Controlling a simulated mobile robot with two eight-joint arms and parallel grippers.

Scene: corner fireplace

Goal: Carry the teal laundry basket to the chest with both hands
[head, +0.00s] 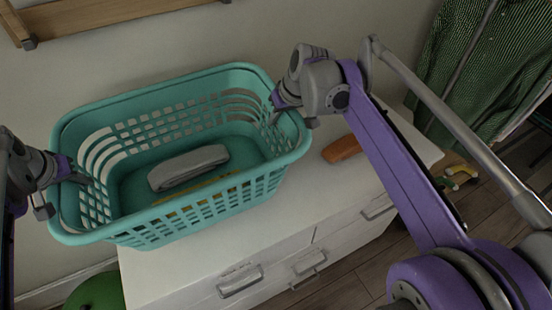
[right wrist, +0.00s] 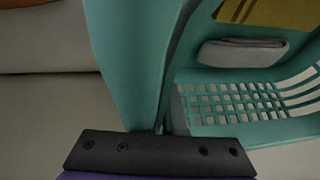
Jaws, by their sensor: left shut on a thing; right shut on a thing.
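The teal laundry basket (head: 190,208) is upright over the white chest of drawers (head: 185,276) in the head view, its left end reaching past the chest's left edge. I cannot tell whether its base touches the top. A folded grey cloth (head: 188,167) and something yellow (head: 195,191) lie inside. My left gripper (head: 80,174) is shut on the basket's left end. My right gripper (head: 281,104) is shut on its right end. The right wrist view shows the basket wall (right wrist: 133,55) between the jaws; the fingertips are mostly hidden there.
An orange object (head: 341,148) lies on the chest top, right of the basket. A wooden rack (head: 100,12) hangs on the wall behind. Striped green clothing (head: 485,65) hangs at the right. A green round object (head: 97,292) is at the lower left. Small toys (head: 458,176) lie on the floor.

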